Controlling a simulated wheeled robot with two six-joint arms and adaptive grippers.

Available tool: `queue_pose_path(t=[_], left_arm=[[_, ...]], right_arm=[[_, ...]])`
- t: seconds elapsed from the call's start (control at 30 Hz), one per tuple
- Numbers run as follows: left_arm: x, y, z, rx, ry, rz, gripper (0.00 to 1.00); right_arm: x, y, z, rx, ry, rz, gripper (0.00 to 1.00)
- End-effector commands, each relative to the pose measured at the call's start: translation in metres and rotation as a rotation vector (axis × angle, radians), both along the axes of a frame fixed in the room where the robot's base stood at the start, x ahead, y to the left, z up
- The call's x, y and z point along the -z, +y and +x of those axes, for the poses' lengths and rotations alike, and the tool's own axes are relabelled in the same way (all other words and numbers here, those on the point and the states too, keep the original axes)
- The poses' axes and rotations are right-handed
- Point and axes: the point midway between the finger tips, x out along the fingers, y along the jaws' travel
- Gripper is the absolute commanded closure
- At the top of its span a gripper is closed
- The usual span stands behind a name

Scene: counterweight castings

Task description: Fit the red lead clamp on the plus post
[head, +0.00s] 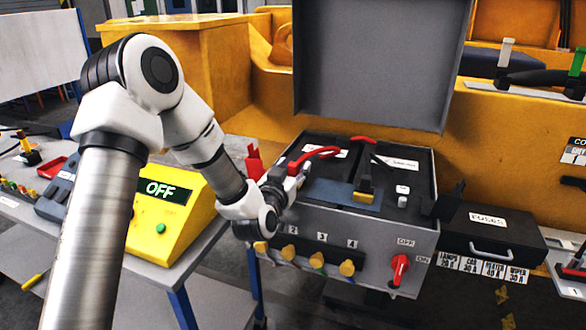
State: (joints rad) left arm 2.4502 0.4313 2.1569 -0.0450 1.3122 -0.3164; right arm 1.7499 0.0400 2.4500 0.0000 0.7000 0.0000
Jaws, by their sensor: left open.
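My left gripper (282,180) is open at the left edge of the grey open-lidded battery box (420,243), low over its top. A second short red piece (363,139) lies at the back of the box top. The plus post cannot be made out; the gripper may cover it. My right gripper is not in view.
A yellow meter reading OFF (165,215) stands on the left bench. The box front has a red rotary switch (400,268) and several yellow knobs. The raised lid (380,60) stands behind the box. A black fuse case (490,237) is to the right.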

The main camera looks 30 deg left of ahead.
Motion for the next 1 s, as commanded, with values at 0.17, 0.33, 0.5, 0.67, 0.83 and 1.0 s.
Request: queue_pose_path(t=[0.17,0.33,0.5,0.67,0.83,1.0], left_arm=[[0.000,-0.003,-0.013,0.000,0.000,-0.002,0.47],[0.000,-0.012,-0.047,0.001,0.001,-0.003,0.47],[0.000,-0.017,-0.070,0.000,0.000,0.000,0.47],[0.000,-0.018,-0.073,0.000,-0.001,0.000,0.47],[0.000,-0.018,-0.073,0.000,-0.001,0.000,0.47],[0.000,-0.018,-0.073,0.000,-0.001,0.000,0.47]], right_arm=[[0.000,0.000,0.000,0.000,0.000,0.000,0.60],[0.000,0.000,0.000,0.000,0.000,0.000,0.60],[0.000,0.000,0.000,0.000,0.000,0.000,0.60],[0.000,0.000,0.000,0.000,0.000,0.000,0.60],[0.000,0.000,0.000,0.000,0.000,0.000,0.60],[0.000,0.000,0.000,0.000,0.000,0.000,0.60]])
